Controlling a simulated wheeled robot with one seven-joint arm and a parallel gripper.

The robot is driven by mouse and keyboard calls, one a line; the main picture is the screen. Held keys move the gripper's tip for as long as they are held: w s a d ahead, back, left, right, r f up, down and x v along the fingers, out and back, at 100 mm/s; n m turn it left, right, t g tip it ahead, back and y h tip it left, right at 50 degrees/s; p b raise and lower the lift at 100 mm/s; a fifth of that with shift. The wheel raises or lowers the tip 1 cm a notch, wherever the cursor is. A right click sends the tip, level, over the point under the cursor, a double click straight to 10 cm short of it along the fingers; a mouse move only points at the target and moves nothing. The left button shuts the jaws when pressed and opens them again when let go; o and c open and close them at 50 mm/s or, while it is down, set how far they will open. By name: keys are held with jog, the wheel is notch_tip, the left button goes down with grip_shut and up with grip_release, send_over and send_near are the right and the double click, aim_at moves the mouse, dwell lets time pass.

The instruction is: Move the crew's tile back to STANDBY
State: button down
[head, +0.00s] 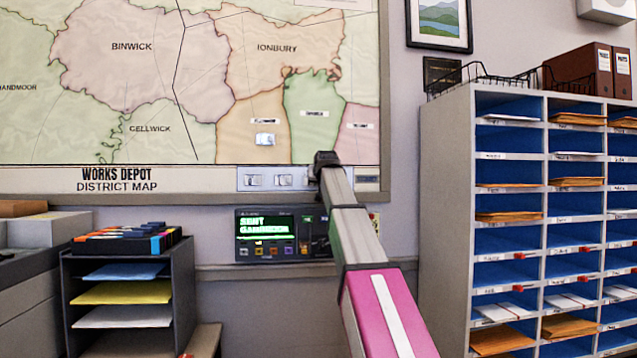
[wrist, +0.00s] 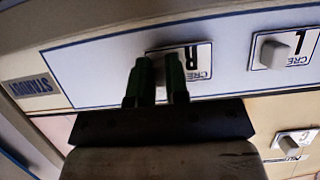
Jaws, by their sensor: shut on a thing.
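My gripper (head: 319,172) is at the right part of the pale strip (head: 309,188) along the map's bottom edge. In the wrist view my gripper's green fingers (wrist: 158,78) are shut on the knob of the white CREW R tile (wrist: 201,58). That tile lies over the strip, close to the STANDBY label (wrist: 34,87); I cannot tell if it touches the board. The CREW L tile (wrist: 287,50) sits on the strip beside it. Another tile (head: 252,180) is farther left on the strip. A CREW C tile (wrist: 291,143) is on the tan map region, also seen in the head view (head: 265,139).
A paper rack (head: 125,295) stands lower left. A pigeonhole cabinet (head: 450,200) stands close on the right.

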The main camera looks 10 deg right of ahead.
jog(key=shift+w, duration=0.3)
dwell(0.7)
jog(key=c, duration=1)
grip_release()
jog(key=shift+c, duration=0.2)
jog(key=shift+s, duration=0.1)
jog(key=v, duration=1.1)
jog(key=s+f+g, duration=0.2)
jog(key=f+g, duration=0.1)
jog(key=f, duration=1.8)
jog(key=s+f+g, duration=0.2)
jog(key=f+g, duration=0.1)
jog(key=f, duration=1.9)
jog(key=s+f+g, duration=0.3)
jog(key=s+f, duration=1)
jog(key=f, duration=0.4)
jog(key=s+f+g, duration=0.4)
jog(key=s+f, duration=0.8)
jog(key=f, duration=0.5)
jog(key=shift+s+g, duration=0.3)
jog(key=shift+s, duration=0.05)
